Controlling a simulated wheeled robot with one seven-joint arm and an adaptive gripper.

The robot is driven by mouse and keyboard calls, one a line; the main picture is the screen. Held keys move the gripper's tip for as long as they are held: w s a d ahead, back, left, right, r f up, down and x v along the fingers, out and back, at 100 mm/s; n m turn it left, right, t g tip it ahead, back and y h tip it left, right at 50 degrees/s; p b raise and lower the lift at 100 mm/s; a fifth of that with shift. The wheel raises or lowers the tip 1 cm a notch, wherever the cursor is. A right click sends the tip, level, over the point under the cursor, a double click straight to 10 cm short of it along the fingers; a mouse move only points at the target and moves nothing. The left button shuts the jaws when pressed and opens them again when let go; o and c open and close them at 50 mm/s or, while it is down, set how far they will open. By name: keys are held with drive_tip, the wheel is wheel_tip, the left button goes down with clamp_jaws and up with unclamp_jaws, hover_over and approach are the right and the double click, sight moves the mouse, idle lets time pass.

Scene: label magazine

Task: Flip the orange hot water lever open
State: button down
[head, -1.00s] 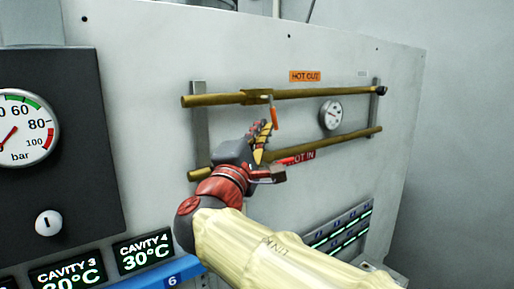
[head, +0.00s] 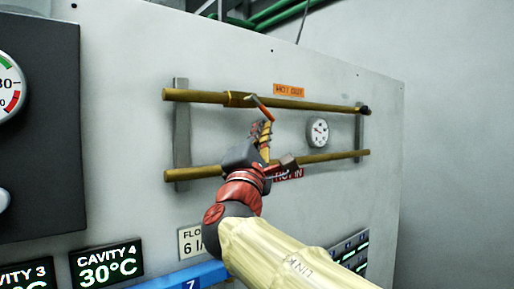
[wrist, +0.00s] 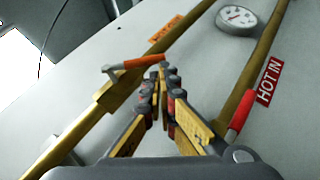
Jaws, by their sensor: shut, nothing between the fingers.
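The orange lever (head: 265,112) is on the valve of the upper brass pipe (head: 310,103), under the orange HOT OUT label (head: 289,90). In the head view it slants down and right from the valve. In the wrist view the lever (wrist: 138,62) lies across the picture just beyond my fingertips, its grey stem at the left. My gripper (head: 266,126) is shut and empty, with its fingertips (wrist: 160,68) at the lever's free end. They look in contact, but I cannot be sure.
The lower brass pipe (head: 325,156) runs behind my gripper, with a red HOT IN label (wrist: 270,80) and a red lever (wrist: 241,110) close to my right finger. A round gauge (head: 318,132) sits between the pipes. The panel's upper right is clear.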

drive_tip(key=shift+w+d+r+b, duration=0.25)
drive_tip(key=shift+d+b, duration=0.3)
drive_tip(key=shift+b, duration=0.6)
drive_tip(key=shift+w+d+r+b, duration=0.45)
drive_tip(key=shift+d+r+b, duration=0.1)
drive_tip(key=shift+b, duration=0.2)
idle(0.4)
drive_tip(key=v, duration=1.2)
